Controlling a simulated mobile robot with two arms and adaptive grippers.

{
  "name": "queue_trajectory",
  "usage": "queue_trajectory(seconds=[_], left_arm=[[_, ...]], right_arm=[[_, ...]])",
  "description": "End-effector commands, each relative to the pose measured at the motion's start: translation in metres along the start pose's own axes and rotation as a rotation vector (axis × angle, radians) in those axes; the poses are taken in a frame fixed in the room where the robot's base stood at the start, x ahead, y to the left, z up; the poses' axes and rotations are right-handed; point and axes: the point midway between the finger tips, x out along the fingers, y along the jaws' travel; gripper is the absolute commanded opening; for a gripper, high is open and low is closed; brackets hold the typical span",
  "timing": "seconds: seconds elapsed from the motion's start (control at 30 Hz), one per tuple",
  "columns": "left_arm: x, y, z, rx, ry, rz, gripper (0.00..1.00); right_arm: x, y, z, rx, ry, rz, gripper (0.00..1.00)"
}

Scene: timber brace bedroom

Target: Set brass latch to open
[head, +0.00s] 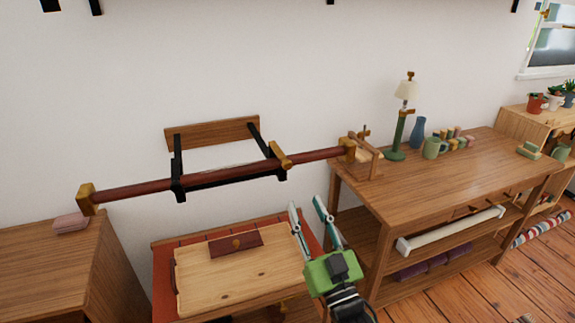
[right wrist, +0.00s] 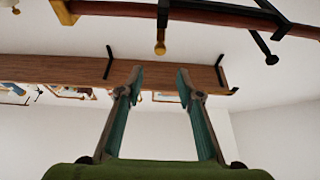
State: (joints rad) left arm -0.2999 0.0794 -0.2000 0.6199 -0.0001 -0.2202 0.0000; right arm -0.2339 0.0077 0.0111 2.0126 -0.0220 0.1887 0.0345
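A dark red bar (head: 225,179) with brass end caps lies across black wall brackets on a wooden backplate (head: 212,133). The small brass latch (head: 281,155) is on the bar by the right bracket, tilted across it. In the right wrist view a brass piece with a round knob (right wrist: 160,46), apparently the latch, hangs from the bar (right wrist: 125,8) beside a black bracket. My right gripper (head: 306,204) is open and empty, below and right of the latch, apart from it. Its spread fingers (right wrist: 158,78) point toward the bar. My left gripper is not in view.
Below the bar is a red cabinet (head: 163,285) with a wooden board (head: 225,280) on top. A wooden table (head: 420,190) with a lamp (head: 398,130), vase and mug stands right. A wooden side cabinet (head: 35,265) stands left. The space between gripper and bar looks clear.

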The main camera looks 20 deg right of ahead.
Motion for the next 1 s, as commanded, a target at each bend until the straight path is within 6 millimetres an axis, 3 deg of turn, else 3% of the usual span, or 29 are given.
queue_trajectory(seconds=[0.6,0.8,1.0], left_arm=[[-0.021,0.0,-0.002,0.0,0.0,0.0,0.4],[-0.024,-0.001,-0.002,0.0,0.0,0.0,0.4],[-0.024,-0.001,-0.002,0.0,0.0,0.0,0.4]], right_arm=[[0.108,0.0,-0.001,0.0,-0.001,0.0,0.33],[0.128,0.0,0.001,0.0,-0.003,-0.001,0.33],[0.134,0.0,0.002,0.0,-0.004,-0.001,0.33]])
